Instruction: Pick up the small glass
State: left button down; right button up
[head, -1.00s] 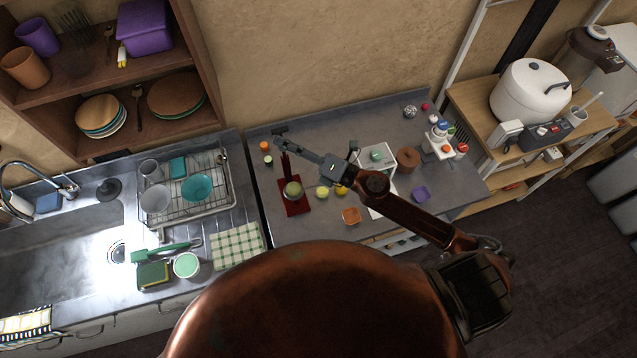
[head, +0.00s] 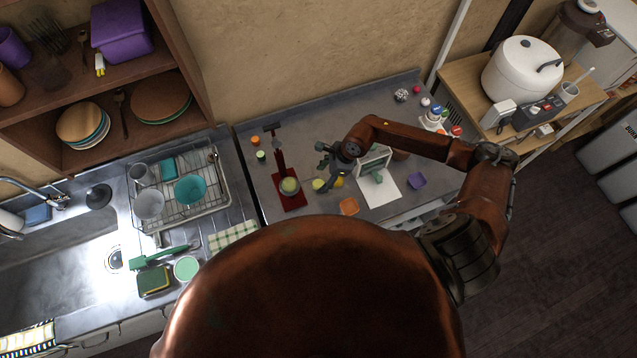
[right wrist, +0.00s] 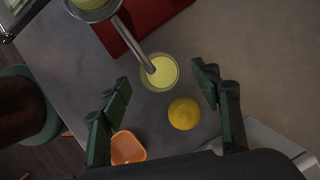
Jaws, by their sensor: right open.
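A small glass (head: 319,185) with pale yellow-green contents stands on the grey counter, just right of a red board. It also shows in the right wrist view (right wrist: 160,72), where a grey handle passes over part of its rim. My right gripper (head: 324,167) is open and empty above the counter close to the glass. In the right wrist view its fingertips (right wrist: 160,84) are spread to either side, with the glass between them in the picture and farther off. A round yellow thing (right wrist: 184,113) sits beside the glass. My left gripper is not in view.
A small pan (head: 289,186) with green contents stands on the red board (head: 287,203). An orange bowl (head: 349,206) lies nearer me, and a purple bowl (head: 417,180) is to the right.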

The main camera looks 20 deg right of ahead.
aim_at(318, 181)
jog(key=shift+p+x, duration=0.3)
jog(key=shift+x, duration=1.6)
jog(key=shift+c, duration=0.7)
jog(key=c, duration=1.2)
jog(key=shift+o, duration=0.2)
jog(key=shift+r, duration=0.2)
